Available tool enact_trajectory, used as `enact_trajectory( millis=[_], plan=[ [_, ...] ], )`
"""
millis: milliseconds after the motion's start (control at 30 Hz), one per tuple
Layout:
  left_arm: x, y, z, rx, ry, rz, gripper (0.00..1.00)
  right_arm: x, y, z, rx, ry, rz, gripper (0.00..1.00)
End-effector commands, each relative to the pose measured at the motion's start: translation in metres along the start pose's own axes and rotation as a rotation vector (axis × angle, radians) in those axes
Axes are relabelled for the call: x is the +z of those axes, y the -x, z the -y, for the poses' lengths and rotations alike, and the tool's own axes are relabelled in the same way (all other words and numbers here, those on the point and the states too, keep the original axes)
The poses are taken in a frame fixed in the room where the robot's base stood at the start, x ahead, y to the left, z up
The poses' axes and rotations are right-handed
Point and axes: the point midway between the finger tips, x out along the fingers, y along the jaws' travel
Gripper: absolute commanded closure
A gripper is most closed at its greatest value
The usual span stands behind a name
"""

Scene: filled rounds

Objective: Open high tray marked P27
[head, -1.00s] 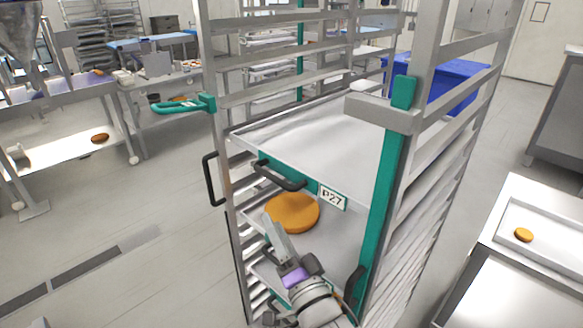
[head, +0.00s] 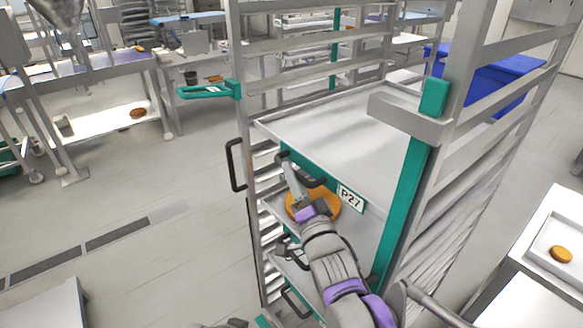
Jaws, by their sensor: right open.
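The high tray marked P27 (head: 345,113) is a flat grey metal tray near the top of a rolling rack, with a teal front. Its white P27 label (head: 350,198) is on the front, right of a black bar handle (head: 314,182). The tray sits in the rack and its top is bare. My right gripper (head: 289,172) is open at the left end of that handle, its fingers pointing up. Whether the handle is between the fingers or behind them I cannot tell. My left gripper is not in view.
An orange round (head: 328,207) lies on the level below, partly hidden by my right arm. The rack (head: 245,150) has metal posts and a teal swing latch (head: 212,90) standing out left. A side table with a tray and small round (head: 561,254) stands right.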

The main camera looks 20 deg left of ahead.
Motion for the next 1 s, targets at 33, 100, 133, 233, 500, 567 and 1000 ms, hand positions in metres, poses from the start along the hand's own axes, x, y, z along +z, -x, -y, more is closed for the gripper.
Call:
enact_trajectory(
  millis=[33, 100, 133, 233, 500, 567, 1000],
  plan=[
    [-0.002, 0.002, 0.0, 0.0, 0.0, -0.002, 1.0, -0.001, -0.008, 0.001, -0.001, 0.0, 0.0, 0.51],
    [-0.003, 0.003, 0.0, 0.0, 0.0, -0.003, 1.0, -0.001, -0.015, 0.001, -0.001, 0.0, 0.0, 0.51],
    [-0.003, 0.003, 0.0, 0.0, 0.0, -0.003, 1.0, 0.0, -0.017, 0.001, -0.001, 0.0, 0.0, 0.51],
    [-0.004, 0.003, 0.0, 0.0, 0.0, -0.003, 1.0, 0.0, -0.022, 0.0, 0.0, 0.0, 0.0, 0.51],
    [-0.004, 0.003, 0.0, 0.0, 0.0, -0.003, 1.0, 0.0, -0.023, 0.0, 0.0, -0.001, 0.0, 0.51],
    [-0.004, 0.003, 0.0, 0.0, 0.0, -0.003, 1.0, 0.0, -0.023, 0.0, 0.0, 0.0, 0.0, 0.58],
    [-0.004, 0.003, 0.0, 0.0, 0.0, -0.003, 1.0, 0.0, -0.023, 0.0, 0.0, 0.0, 0.0, 1.0]
  ],
)
